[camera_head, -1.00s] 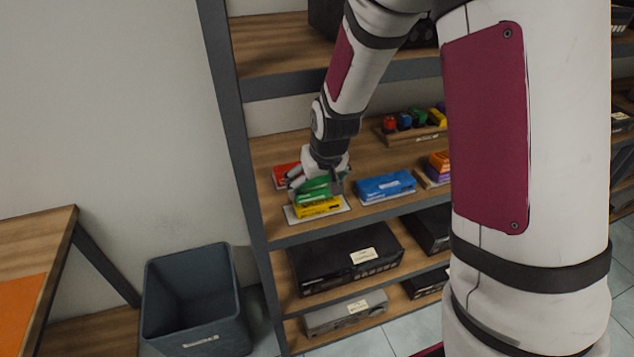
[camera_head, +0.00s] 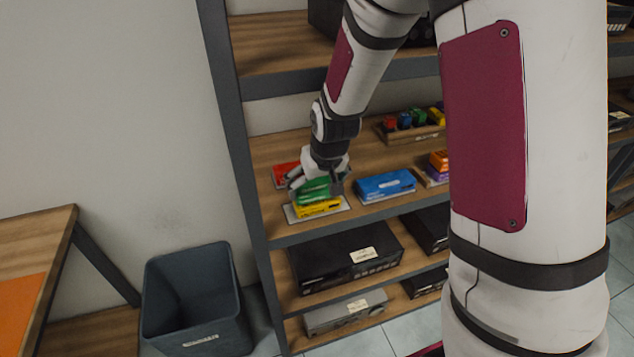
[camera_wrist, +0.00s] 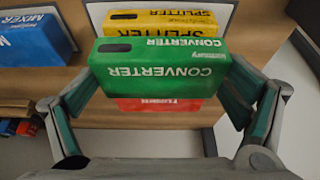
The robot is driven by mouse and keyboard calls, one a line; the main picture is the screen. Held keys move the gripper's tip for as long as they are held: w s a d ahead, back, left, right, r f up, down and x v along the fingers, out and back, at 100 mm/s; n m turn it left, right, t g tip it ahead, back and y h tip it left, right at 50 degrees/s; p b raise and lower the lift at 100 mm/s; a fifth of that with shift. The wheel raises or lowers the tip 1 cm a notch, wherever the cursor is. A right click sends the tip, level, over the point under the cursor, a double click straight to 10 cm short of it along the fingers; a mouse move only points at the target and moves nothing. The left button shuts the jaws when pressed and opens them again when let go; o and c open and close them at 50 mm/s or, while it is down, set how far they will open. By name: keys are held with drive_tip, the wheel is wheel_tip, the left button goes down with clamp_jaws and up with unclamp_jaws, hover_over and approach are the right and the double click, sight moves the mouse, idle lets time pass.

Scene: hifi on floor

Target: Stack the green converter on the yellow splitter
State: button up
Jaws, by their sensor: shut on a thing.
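The green converter (camera_wrist: 158,70) is between the fingers of my gripper (camera_wrist: 165,100), which is shut on it. In the head view, the converter (camera_head: 313,189) is right over the yellow splitter (camera_head: 319,208), which lies on a white mat (camera_head: 293,216) near the shelf's front edge. In the wrist view, the splitter (camera_wrist: 160,22) shows behind the converter and is partly hidden by it. I cannot tell whether the two touch. My gripper (camera_head: 316,184) also shows in the head view.
A red box (camera_head: 284,174) lies behind and left of my gripper. A blue mixer box (camera_head: 386,186) lies to the right. A wooden tray (camera_head: 411,138) with several small coloured items stands at the back. Black and grey devices fill the lower shelves.

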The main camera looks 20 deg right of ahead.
drive_tip(key=shift+f, duration=0.4)
idle(0.4)
drive_tip(key=o, duration=1)
drive_tip(key=v, duration=1.2)
